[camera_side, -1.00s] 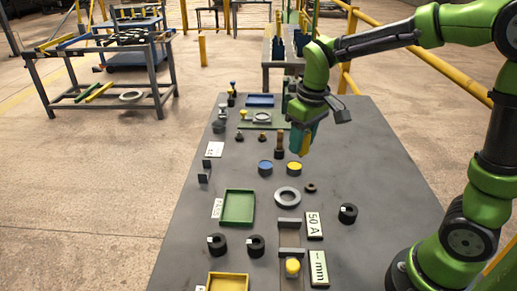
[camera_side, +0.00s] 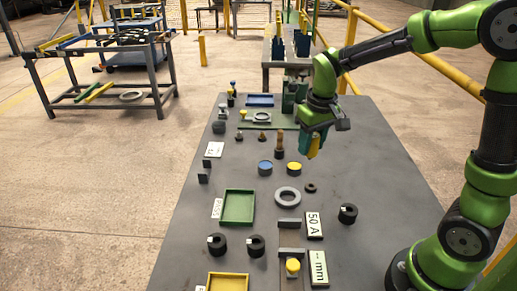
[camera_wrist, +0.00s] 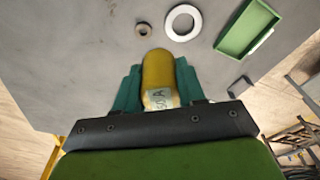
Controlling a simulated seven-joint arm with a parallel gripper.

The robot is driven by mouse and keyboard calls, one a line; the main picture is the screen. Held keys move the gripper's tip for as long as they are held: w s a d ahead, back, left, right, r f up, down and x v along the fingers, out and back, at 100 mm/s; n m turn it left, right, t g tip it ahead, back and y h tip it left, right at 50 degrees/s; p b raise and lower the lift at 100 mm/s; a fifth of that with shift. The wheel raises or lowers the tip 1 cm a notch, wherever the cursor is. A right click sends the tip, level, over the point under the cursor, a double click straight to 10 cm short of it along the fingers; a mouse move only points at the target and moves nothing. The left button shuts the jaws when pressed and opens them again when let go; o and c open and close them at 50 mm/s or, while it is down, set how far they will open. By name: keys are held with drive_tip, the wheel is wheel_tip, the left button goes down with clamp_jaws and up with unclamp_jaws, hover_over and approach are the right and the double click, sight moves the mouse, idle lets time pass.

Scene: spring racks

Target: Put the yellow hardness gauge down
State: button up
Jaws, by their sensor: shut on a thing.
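The yellow hardness gauge (camera_wrist: 158,75) is between the two teal fingers of my gripper (camera_wrist: 157,88) in the wrist view. It has a yellow rounded body and a pale label. In the side view my gripper (camera_side: 312,143) is above the right part of the grey table, with the yellow gauge (camera_side: 314,147) showing at its fingers. The gauge looks clear of the table top. My gripper is shut on it. The gauge's lower end is hard to make out in the side view.
Below lie a grey ring (camera_side: 287,196) and a small dark ring (camera_side: 310,188). A blue-topped puck (camera_side: 265,168) and yellow-topped puck (camera_side: 294,169) stand to the left. A green tray (camera_side: 238,207) and a "50 A" card (camera_side: 314,225) are nearer.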

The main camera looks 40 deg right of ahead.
sight(317, 146)
drive_tip(key=d+f+m, duration=0.1)
drive_tip(key=m, duration=0.1)
drive_tip(key=d+f+m, duration=0.2)
drive_tip(key=shift+w+d+m+h, duration=0.2)
drive_tip(key=shift+m+h, duration=0.1)
drive_tip(key=shift+m, duration=0.1)
drive_tip(key=shift+w+d+f+m, duration=0.15)
drive_tip(key=shift+f+m, duration=0.1)
drive_tip(key=shift+m, duration=0.45)
wheel_tip(317, 146, down, 10)
drive_tip(key=shift+r, duration=0.15)
drive_tip(key=o, duration=1.1)
